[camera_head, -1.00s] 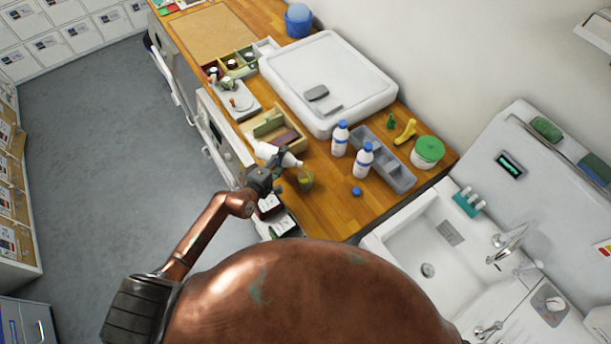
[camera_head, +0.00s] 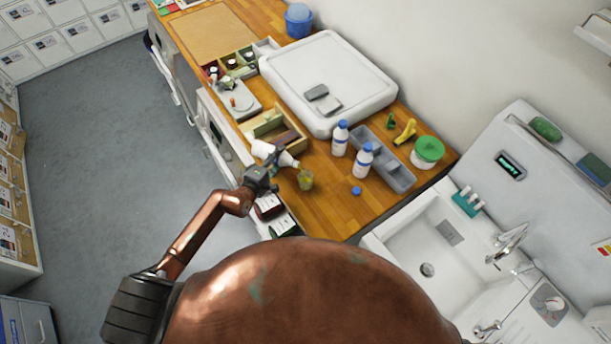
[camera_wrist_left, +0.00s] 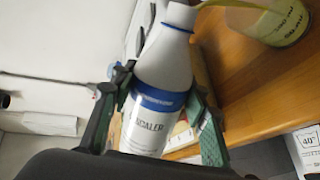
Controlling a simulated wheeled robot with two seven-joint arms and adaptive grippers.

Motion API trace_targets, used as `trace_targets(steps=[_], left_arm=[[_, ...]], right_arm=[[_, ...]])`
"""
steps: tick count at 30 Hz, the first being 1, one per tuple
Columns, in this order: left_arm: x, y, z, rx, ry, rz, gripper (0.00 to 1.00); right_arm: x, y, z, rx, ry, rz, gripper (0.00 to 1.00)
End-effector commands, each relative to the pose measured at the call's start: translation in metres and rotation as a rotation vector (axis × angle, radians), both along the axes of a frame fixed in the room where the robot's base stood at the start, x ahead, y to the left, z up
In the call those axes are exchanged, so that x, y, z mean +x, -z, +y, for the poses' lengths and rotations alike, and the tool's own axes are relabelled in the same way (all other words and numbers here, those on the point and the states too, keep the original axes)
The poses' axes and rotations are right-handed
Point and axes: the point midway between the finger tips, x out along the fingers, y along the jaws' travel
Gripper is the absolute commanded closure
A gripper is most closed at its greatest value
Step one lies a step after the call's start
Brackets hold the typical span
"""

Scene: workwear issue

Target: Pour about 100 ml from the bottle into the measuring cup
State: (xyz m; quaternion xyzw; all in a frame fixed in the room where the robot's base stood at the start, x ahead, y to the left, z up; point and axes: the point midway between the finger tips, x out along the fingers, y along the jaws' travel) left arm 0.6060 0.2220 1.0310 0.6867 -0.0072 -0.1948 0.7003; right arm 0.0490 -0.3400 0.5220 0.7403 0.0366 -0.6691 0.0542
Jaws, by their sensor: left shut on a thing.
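My left gripper (camera_head: 268,170) is shut on a white bottle (camera_head: 262,149), which lies strongly tilted with its neck toward the measuring cup. In the left wrist view the bottle (camera_wrist_left: 152,122) has a blue band and a label reading partly "SCALER", with the fingers on both sides of its body. The clear measuring cup (camera_head: 306,181) stands upright on the wooden counter, just right of the bottle's neck. It holds yellowish liquid and also shows in the wrist view (camera_wrist_left: 278,22), partly cut off. My right gripper is out of view.
Two capped white bottles (camera_head: 340,139) (camera_head: 363,162) stand right of the cup, with a loose blue cap (camera_head: 356,191) nearby. A grey tray (camera_head: 400,179), a green-lidded tub (camera_head: 427,152) and a wooden box (camera_head: 262,128) are close. The sink (camera_head: 420,240) lies beyond the counter's end.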

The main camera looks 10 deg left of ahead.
Motion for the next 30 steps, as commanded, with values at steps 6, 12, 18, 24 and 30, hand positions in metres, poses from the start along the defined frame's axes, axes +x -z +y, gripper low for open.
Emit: trace_targets(steps=[6, 12, 18, 24, 30], left_arm=[[0.0005, -0.0013, 0.0001, 0.008, -0.001, -0.005, 0.93], [0.0005, -0.0010, 0.0003, 0.016, -0.001, -0.008, 0.93], [0.0006, -0.0008, 0.0004, 0.025, 0.000, -0.009, 0.93], [0.0005, -0.0006, 0.0003, 0.035, 0.000, -0.012, 0.93], [0.0004, 0.0006, 0.0003, 0.043, 0.000, -0.015, 0.93]], right_arm=[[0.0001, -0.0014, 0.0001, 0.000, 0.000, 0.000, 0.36], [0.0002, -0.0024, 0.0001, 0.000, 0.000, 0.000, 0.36], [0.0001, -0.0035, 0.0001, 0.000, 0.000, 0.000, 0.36], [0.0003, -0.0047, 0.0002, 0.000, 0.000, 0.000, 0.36], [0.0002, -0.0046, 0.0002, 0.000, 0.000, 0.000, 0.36]])
